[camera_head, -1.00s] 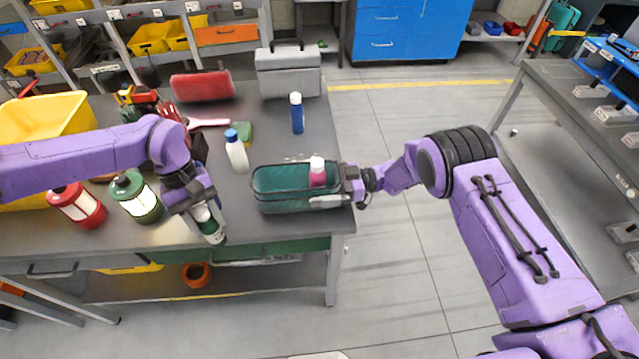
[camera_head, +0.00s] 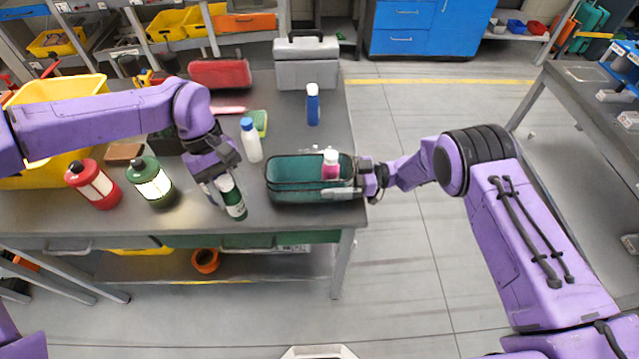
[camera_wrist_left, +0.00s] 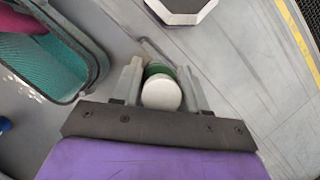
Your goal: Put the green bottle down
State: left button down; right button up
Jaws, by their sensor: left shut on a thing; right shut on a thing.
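The green bottle (camera_head: 235,207) has a pale label and a white cap. My left gripper (camera_head: 217,188) is shut on its upper part, near the table's front edge, left of the teal basket. In the left wrist view the white cap (camera_wrist_left: 162,93) sits between the two fingers and hides most of the bottle. I cannot tell whether its base touches the table. My right gripper (camera_head: 364,180) is shut on the right end of the teal basket (camera_head: 290,186), which stands on the table and holds a pink bottle with a white cap (camera_head: 330,166).
A white bottle with a blue cap (camera_head: 251,140) and a blue bottle (camera_head: 313,105) stand behind. Green (camera_head: 151,183) and red (camera_head: 93,184) canisters stand to the left. A grey toolbox (camera_head: 306,66) is at the back. Bare tabletop lies around the green bottle.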

pick_arm(q)
jog(key=w+d+r+n+t+h, duration=0.1)
jog(key=w+d+r+n, duration=0.25)
jog(key=d+r, duration=0.55)
pick_arm(e)
jog(key=shift+d, duration=0.1)
pick_arm(q)
jog(key=n+t+h, duration=0.1)
jog(key=n+t, duration=0.2)
jog(key=n, duration=0.5)
send_near(290, 165)
jog(key=s+d+f, duration=0.1)
jog(key=d+f, duration=0.1)
jog(key=s+d+f, duration=0.2)
jog(key=shift+s+d+f, duration=0.15)
jog(key=shift+s+f, duration=0.1)
jog(key=shift+f, duration=0.05)
jog(key=c, duration=0.9)
grip_release()
jog(key=shift+f, duration=0.15)
jog(key=shift+o, duration=0.2)
